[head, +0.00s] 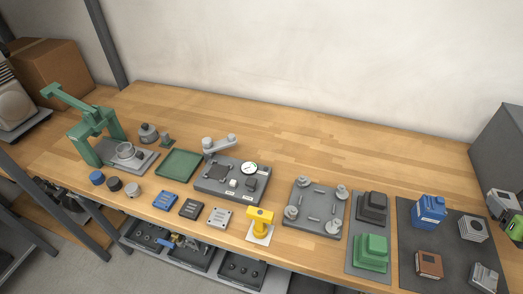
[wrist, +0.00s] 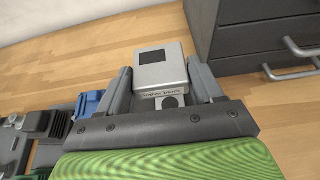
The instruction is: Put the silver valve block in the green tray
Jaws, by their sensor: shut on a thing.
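The silver valve block (wrist: 162,73), a pale metal box with a dark square on one face and a printed label, sits between the fingers of my gripper (wrist: 161,84) in the wrist view. My gripper is shut on it. In the head view, my gripper (head: 503,204) and the block show at the right edge, partly cut off, by the dark cabinet. The height of the block above the bench is hard to tell. The green tray (head: 178,164) lies flat and empty on the bench at the left, far from my gripper.
The dark cabinet (head: 502,140) with drawer handles (wrist: 290,76) stands close to my gripper. A dark mat (head: 440,265) holds a blue unit (head: 429,211) and other blocks. Fixtures, a gauge plate (head: 232,181) and a yellow part (head: 260,222) line the front. The bench's back strip is clear.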

